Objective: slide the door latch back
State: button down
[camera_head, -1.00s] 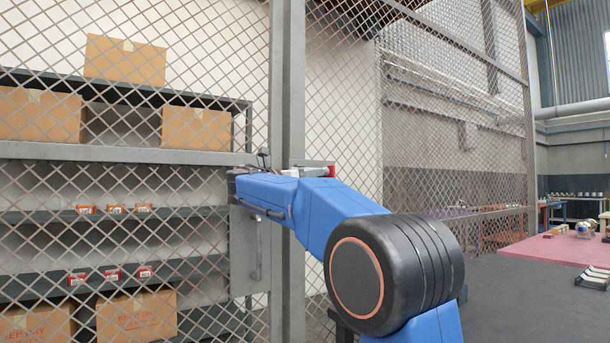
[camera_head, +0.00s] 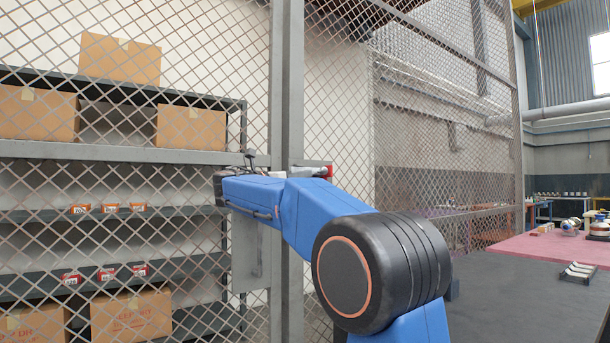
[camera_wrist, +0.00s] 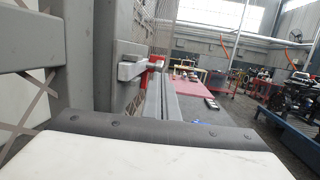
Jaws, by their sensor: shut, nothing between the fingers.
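The door latch (camera_wrist: 134,69) is a pale grey bar with a red end, fixed at the grey gate post in the wrist view. In the head view its red end (camera_head: 329,171) shows just above my blue arm, which hides most of the rest. My gripper (camera_head: 219,187) is at the far left end of the arm, dark and small in front of the mesh door. It is shut and empty, though its fingertips cannot be made out. The latch is to the right of it in the head view, apart from it as far as I can see. A door handle (camera_head: 256,258) hangs below the arm.
Wire mesh (camera_head: 440,130) and grey posts (camera_head: 287,80) stand close in front of me. Shelves with cardboard boxes (camera_head: 120,60) are behind the mesh. A pink-topped table (camera_head: 540,248) stands at the right. Dark floor or worktop lies in front of it.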

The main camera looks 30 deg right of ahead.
jog(key=v, duration=0.9)
jog(key=shift+f, duration=0.1)
jog(key=s+d+f+m+y, duration=0.1)
jog(key=s+f+m+y, duration=0.3)
jog(key=s+f, duration=0.65)
jog(key=s+d+f+m+y, duration=0.15)
jog(key=s+f+y, duration=0.45)
jog(key=f, duration=0.7)
jog(key=s+a+f+m+y, duration=0.3)
jog(key=s+a+f+m, duration=0.1)
jog(key=s+f, duration=0.3)
jog(key=s+a+f+m+t+y, duration=0.1)
jog(key=s+a+f+m+y, duration=0.2)
jog(key=f, duration=0.8)
jog(key=s+a+f+m+y, duration=0.3)
jog(key=s+a+f+m, duration=0.4)
jog(key=s, duration=0.5)
notch_tip(320, 180, down, 2)
jog(key=shift+s+a+f, duration=0.2)
jog(key=shift+s+a, duration=0.15)
jog(key=shift+a, duration=0.8)
jog(key=shift+m, duration=0.25)
